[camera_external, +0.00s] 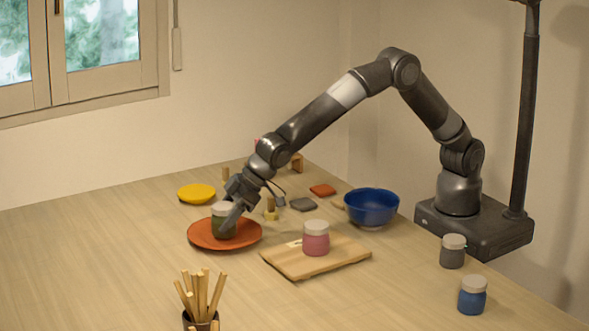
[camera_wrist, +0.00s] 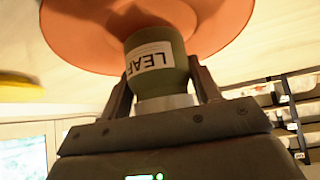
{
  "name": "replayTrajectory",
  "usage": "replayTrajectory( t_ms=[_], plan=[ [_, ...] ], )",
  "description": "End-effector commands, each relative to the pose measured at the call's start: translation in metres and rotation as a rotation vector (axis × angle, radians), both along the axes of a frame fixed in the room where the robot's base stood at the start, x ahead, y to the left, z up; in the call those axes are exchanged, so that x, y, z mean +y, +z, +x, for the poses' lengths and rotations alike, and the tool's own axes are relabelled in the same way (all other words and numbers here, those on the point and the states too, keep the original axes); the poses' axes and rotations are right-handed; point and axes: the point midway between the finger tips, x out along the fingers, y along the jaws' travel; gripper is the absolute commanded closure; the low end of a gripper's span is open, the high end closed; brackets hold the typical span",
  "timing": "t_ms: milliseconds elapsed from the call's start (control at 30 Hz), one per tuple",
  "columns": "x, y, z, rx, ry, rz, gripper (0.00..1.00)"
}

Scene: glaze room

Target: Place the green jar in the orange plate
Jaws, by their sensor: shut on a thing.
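The green jar (camera_external: 220,226) has a pale lid and is at the orange plate (camera_external: 251,237), over its middle. My gripper (camera_external: 229,214) is shut on the jar from above and from the right. In the wrist view the jar (camera_wrist: 160,60) sits between the two fingers (camera_wrist: 166,88), with a white label reading "LEAF". The orange plate (camera_wrist: 85,22) is just beyond the jar's base there. I cannot tell whether the base touches the plate.
A yellow dish (camera_external: 196,193) lies behind the plate. A wooden board (camera_external: 290,265) with a pink jar (camera_external: 316,239) is to the right. A blue bowl (camera_external: 371,207), a grey jar (camera_external: 452,251) and a blue jar (camera_external: 472,295) stand further right. A cup of sticks (camera_external: 201,300) is in front.

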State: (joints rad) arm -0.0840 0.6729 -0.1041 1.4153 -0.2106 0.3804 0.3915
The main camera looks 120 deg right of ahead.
Motion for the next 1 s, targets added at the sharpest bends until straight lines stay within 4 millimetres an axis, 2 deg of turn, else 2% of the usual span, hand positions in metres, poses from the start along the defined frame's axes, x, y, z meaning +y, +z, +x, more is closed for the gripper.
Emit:
replayTrajectory(
  t_ms=[67,400,433,700,1000],
  plan=[
    [-0.0002,-0.0068,0.0004,-0.002,0.001,-0.001,0.78],
    [-0.0002,-0.0104,0.0002,-0.002,0.001,-0.001,0.78],
    [-0.0003,-0.0114,0.0,-0.001,0.0,0.0,0.42],
    [-0.0002,-0.0109,0.0001,-0.001,0.0,0.0,0.21],
    [-0.0001,-0.0063,0.0001,-0.003,0.001,0.0,0.21]
  ],
)
